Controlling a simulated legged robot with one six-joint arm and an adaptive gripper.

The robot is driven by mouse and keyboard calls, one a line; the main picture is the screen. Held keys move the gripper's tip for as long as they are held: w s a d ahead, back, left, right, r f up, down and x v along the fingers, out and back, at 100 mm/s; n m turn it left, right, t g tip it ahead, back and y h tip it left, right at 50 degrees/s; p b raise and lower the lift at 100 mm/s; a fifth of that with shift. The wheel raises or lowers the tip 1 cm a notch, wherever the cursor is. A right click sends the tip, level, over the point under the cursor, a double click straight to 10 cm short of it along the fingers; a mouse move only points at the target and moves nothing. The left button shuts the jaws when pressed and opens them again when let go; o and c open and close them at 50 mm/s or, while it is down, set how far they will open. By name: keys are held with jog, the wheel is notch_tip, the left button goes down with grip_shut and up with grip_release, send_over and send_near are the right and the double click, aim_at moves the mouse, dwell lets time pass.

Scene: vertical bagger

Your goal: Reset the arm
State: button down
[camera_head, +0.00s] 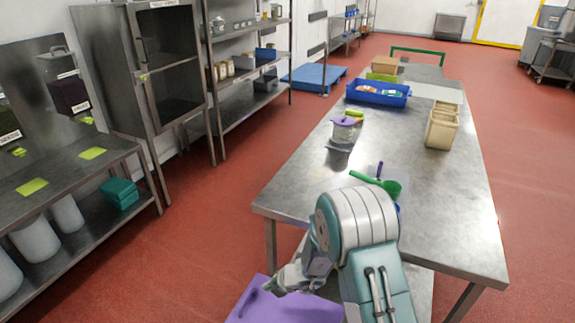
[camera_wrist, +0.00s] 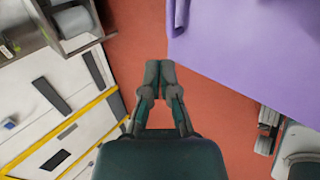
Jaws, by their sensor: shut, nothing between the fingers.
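My arm shows at the bottom centre of the head view, bent in front of the near end of the steel table (camera_head: 445,215). My gripper (camera_wrist: 159,66) is in the middle of the wrist view, with its two fingertips together and nothing between them. In the head view the gripper (camera_head: 272,288) is low and to the left of the arm, just above a purple surface (camera_head: 300,308). The purple surface also fills the upper right of the wrist view (camera_wrist: 255,45), apart from the fingertips. Red floor shows behind the fingers.
On the steel table are a green scoop (camera_head: 385,184), a clear container with a purple lid (camera_head: 343,130), a beige container (camera_head: 441,130) and a blue tray (camera_head: 378,97). A steel bench (camera_head: 75,170) and shelving stand at left. Red floor (camera_head: 215,225) lies clear between bench and table.

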jog(key=s+d+r+n, duration=0.3)
jog(key=r+n, duration=0.4)
jog(key=r, duration=0.2)
jog(key=s+d+r+n, duration=0.2)
jog(key=r+n, duration=0.5)
jog(key=r, duration=0.1)
jog(key=s+d+r+n, duration=0.3)
jog(key=r+n, duration=0.4)
jog(key=r, duration=0.2)
jog(key=s+d+r+n+t+h, duration=0.1)
jog(key=s+d+r+n+h, duration=0.2)
jog(key=s+d+n, duration=0.4)
jog(key=s+d+r+n+t+h, duration=0.1)
jog(key=s+d+r+n+h, duration=0.3)
jog(key=s+d+r+n, duration=0.2)
jog(key=s+d+n, duration=0.2)
jog(key=s+n, duration=0.2)
jog(key=n, duration=0.2)
jog(key=shift+s+d+r+t, duration=0.15)
jog(key=shift+d+r+t, duration=0.05)
jog(key=shift+d+t, duration=0.1)
